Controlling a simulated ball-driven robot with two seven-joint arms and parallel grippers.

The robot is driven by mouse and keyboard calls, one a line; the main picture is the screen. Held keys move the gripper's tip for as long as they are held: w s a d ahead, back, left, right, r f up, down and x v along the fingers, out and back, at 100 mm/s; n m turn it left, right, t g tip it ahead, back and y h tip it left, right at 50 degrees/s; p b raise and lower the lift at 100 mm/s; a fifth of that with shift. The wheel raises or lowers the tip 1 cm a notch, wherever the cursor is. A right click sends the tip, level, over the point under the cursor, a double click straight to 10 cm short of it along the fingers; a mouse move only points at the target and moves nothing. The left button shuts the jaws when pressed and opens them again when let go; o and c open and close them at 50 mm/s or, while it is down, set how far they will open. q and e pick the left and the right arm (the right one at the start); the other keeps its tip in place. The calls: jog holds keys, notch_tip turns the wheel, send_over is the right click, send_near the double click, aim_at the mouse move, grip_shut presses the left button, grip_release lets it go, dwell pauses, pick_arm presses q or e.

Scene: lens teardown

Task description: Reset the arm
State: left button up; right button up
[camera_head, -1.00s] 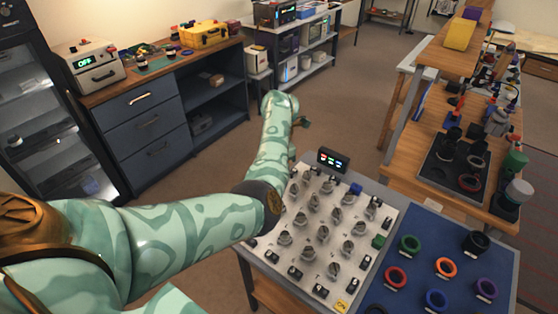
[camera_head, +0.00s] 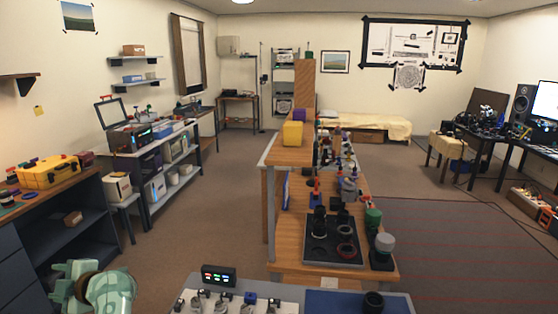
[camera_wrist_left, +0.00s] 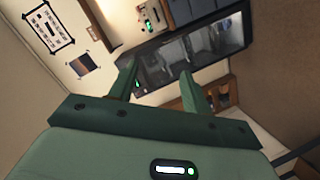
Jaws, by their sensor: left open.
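My left arm shows at the lower left of the head view, with its gripper end (camera_head: 72,284) by the picture's left bottom, left of the table. In the left wrist view the left gripper (camera_wrist_left: 158,72) has its two green fingers apart with nothing between them. Beyond the fingers are a wall and a dark glass-fronted cabinet (camera_wrist_left: 205,50). My right gripper is in neither view.
A table with a white board (camera_head: 190,303), a small display (camera_head: 218,276) and a blue mat (camera_head: 335,303) stands at the bottom. Behind it is a wooden bench (camera_head: 290,262) with a dark tray (camera_head: 322,252). Dark drawers (camera_head: 40,232) stand at left. Open floor lies between.

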pick_arm(q)
notch_tip(320, 180, up, 6)
jog(key=d+m+t+y, duration=0.2)
jog(key=m+t+y, duration=0.1)
jog(key=m+t, duration=0.15)
jog(key=w+d+r+m+t+h, duration=0.25)
jog(key=d+m+t+h, duration=0.65)
jog(key=d+m+t, duration=0.5)
jog(key=s+d+f+m+g+h, duration=0.65)
jog(key=d+f+m+h, duration=0.45)
jog(key=m, duration=0.3)
jog(key=s+a+f+m+g+y, duration=0.1)
jog(key=s+f+g+y, duration=0.25)
jog(key=s, duration=0.65)
jog(key=s+a+f+g+y, duration=0.25)
jog(key=s+f+g, duration=0.2)
jog(key=s, duration=0.55)
jog(key=s+d+f+g+h+b, duration=0.1)
jog(key=s+d+f+g, duration=0.15)
jog(key=f, duration=1.15)
jog(key=s+d+f+g+h+b, duration=0.1)
jog(key=s+d+f+b, duration=0.15)
jog(key=f, duration=1.05)
jog(key=s+f+n+g+h+b, duration=0.1)
jog(key=s+f+n+g+h, duration=0.1)
jog(key=s+f, duration=1.6)
jog(key=shift+s+n+g, duration=0.45)
jog(key=shift+s+n, duration=0.1)
jog(key=shift+s, duration=0.05)
